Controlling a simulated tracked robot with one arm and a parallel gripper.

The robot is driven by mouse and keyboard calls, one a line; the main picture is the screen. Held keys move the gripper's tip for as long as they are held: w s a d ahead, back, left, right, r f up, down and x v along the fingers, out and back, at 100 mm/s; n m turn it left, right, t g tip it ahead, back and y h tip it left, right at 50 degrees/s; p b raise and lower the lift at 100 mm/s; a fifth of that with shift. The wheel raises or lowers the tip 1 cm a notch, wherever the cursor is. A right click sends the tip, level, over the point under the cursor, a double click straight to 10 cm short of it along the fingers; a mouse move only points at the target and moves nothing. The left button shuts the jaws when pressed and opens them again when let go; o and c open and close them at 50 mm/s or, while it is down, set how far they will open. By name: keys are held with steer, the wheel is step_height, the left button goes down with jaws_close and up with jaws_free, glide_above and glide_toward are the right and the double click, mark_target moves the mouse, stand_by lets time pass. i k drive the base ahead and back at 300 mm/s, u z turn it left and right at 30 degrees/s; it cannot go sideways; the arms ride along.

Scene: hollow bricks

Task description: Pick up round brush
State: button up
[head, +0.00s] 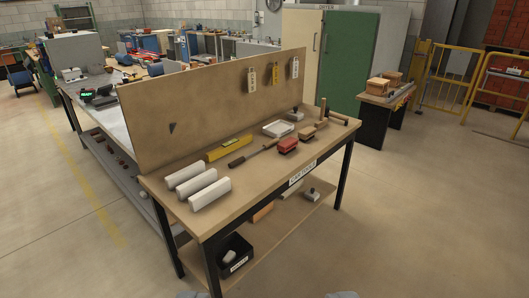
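The workbench (215,222) stands ahead of me with a row of tools on its top. I cannot tell for sure which one is the round brush. A slim tool with a dark handle (237,162) lies slantwise near the middle. A wooden handled piece (339,118) lies at the far right end, beside a small upright wooden piece (323,108). Two small grey tips at the bottom edge look like the fingers of my gripper (266,295). They are wide apart with nothing seen between them; most of the gripper is cut off.
Several white blocks (209,193), a yellow level (229,148), a red block (288,145) and a white tray (278,128) share the bench top. A tall brown board (200,103) closes off its back. A black bin (235,256) sits on the lower shelf. The floor in front is clear.

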mark_target(235, 163)
steer(key=z, duration=0.4)
steer(key=i, duration=1.3)
steer(key=z, duration=0.3)
steer(key=i, duration=1.35)
steer(key=u, duration=1)
steer(key=i, duration=0.95)
steer(key=u, duration=0.55)
